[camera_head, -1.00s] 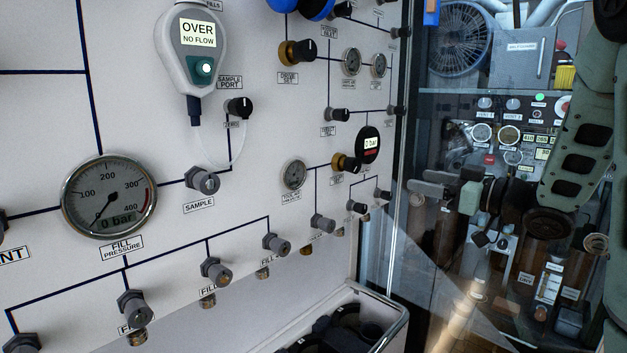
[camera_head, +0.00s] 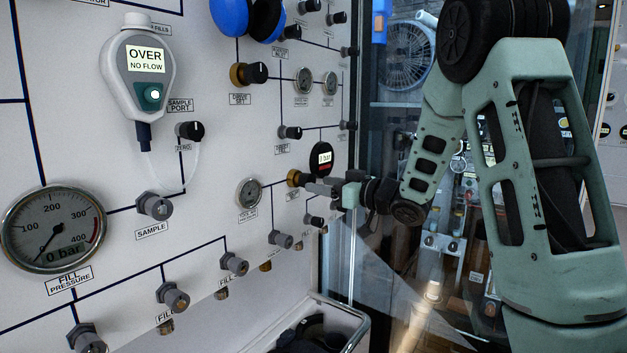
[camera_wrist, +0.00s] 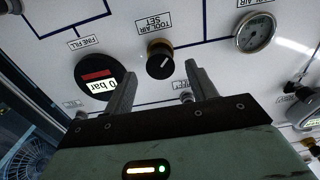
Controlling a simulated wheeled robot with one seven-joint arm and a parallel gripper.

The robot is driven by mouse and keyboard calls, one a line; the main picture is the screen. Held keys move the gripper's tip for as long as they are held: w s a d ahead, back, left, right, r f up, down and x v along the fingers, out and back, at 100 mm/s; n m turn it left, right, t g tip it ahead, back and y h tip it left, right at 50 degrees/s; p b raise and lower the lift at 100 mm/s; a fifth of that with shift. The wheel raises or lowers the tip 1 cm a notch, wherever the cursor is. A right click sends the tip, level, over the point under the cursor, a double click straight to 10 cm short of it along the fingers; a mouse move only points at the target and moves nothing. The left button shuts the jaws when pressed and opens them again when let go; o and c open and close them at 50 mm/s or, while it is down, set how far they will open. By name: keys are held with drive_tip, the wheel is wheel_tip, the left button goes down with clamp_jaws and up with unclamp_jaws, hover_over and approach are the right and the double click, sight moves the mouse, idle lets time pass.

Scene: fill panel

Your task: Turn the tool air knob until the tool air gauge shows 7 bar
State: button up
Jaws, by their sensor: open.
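The tool air knob (camera_head: 293,178), brass-coloured with a dark cap, is on the white panel, partly behind my gripper in the head view. In the wrist view the knob (camera_wrist: 160,58) with its "TOOL AIR SET" label lies between and beyond my fingertips. My gripper (camera_head: 313,187) is open, its fingers pointing at the panel; in the wrist view my gripper (camera_wrist: 160,69) has one finger on each side of the knob. I cannot tell whether they touch it. The round tool air gauge (camera_head: 249,193) is left of the knob; it also shows in the wrist view (camera_wrist: 256,33). Its needle is too small to read.
A digital gauge (camera_head: 320,158) reading 0 bar hangs just above the knob and close to my left finger in the wrist view (camera_wrist: 99,80). Small valve knobs (camera_head: 283,240) sit below. A glass partition (camera_head: 352,250) stands right of the panel.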

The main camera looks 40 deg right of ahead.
drive_tip(key=x, duration=0.3)
drive_tip(key=shift+w+a, duration=0.1)
drive_tip(key=shift+w, duration=0.15)
drive_tip(key=c, duration=1)
drive_tip(key=shift+f+n, duration=0.1)
drive_tip(key=shift+n, duration=0.2)
